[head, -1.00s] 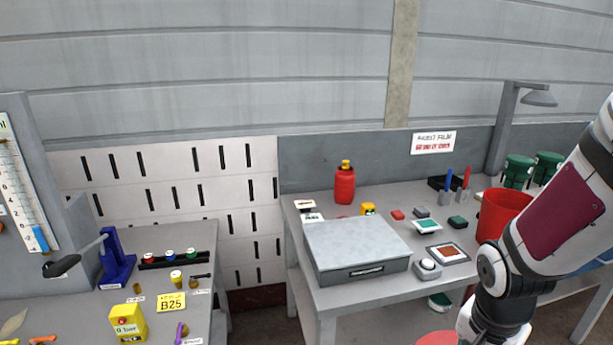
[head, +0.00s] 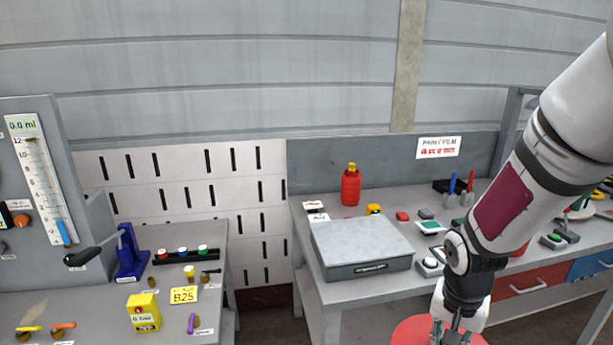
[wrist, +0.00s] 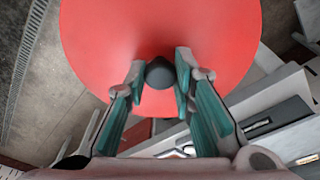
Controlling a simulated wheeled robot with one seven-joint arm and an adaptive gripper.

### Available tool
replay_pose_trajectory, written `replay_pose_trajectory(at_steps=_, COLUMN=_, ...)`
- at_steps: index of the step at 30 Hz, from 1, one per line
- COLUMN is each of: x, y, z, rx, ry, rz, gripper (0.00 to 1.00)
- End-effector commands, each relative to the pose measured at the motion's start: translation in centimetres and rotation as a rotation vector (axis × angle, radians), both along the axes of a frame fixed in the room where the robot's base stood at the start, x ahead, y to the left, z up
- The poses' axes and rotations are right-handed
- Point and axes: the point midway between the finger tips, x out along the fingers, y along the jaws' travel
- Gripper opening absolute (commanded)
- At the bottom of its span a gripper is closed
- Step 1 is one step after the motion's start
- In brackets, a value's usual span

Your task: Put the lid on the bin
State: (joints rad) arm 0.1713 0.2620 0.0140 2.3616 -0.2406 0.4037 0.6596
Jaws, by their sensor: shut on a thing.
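The lid is a flat red disc with a dark round knob; in the wrist view the lid (wrist: 160,25) fills the top middle. My gripper (wrist: 160,74) is shut on the lid's knob, with one finger on each side. In the head view, the lid (head: 405,332) shows at the bottom edge, partly cut off, beside my gripper (head: 450,334).
A grey box (head: 362,248) and a red bottle (head: 351,186) stand on the right-hand bench (head: 327,292). The left bench holds a blue stand (head: 131,255) and a yellow container (head: 144,312). A floor gap lies between the benches.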

Motion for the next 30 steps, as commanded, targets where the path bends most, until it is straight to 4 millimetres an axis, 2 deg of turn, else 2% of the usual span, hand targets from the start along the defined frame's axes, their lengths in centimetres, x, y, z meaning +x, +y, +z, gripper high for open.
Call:
replay_pose_trajectory(at_steps=9, x=9.2, y=5.2, z=-3.4, rx=0.014, ry=0.003, rz=0.426, gripper=0.00)
replay_pose_trajectory(at_steps=13, x=11.4, y=7.0, z=-4.4, rx=0.023, ry=-0.002, rz=0.541, gripper=0.00)
replay_pose_trajectory(at_steps=18, x=12.5, y=8.0, z=-5.0, rx=0.027, ry=-0.007, rz=0.603, gripper=0.00)
replay_pose_trajectory(at_steps=24, x=12.5, y=8.1, z=-5.5, rx=0.028, ry=-0.006, rz=0.606, gripper=0.00)
replay_pose_trajectory(at_steps=26, x=12.3, y=8.1, z=-6.7, rx=0.032, ry=-0.004, rz=0.605, gripper=0.00)
replay_pose_trajectory(at_steps=30, x=11.2, y=8.3, z=-11.5, rx=0.038, ry=0.002, rz=0.604, gripper=0.00)
